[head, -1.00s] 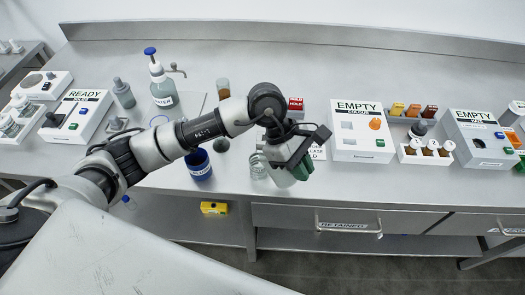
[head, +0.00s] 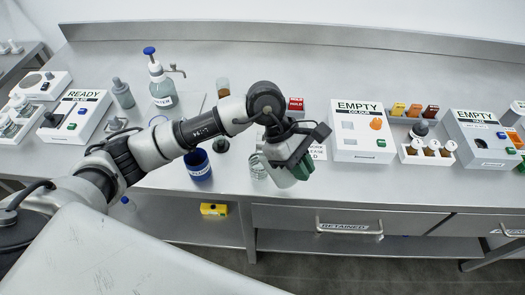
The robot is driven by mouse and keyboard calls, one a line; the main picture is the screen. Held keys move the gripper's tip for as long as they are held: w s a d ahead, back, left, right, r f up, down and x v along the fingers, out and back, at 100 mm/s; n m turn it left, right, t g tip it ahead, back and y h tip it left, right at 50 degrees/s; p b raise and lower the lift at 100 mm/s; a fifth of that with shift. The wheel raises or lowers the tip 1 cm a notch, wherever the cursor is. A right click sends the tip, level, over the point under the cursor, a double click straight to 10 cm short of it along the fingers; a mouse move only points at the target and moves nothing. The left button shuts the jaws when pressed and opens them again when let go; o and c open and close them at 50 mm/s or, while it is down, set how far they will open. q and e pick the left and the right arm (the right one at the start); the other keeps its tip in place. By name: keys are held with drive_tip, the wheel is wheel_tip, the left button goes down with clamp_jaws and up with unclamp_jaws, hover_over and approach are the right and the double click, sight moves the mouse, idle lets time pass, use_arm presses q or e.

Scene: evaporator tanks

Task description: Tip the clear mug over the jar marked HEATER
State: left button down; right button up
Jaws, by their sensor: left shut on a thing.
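My left gripper (head: 298,165) hangs over the bench's front edge, right of centre. It is shut on a pale, see-through vessel, probably the clear mug (head: 279,178), mostly hidden by the dark green-tipped fingers. A small clear jar (head: 258,169) with a label stands on the bench just left of the gripper, partly behind it. Its lettering is too small to read, so I cannot tell whether it says HEATER. I cannot tell whether the held vessel touches the jar or how far it is tilted. My right gripper is not in view.
A pump bottle (head: 161,87) is farther back. A white box marked EMPTY (head: 360,130) stands right of the gripper, with a vial rack (head: 427,152) beyond. A drawer marked RETAINED (head: 345,218) is below the front edge.

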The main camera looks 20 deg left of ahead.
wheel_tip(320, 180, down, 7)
drive_tip(key=b, duration=0.7)
idle(7.0)
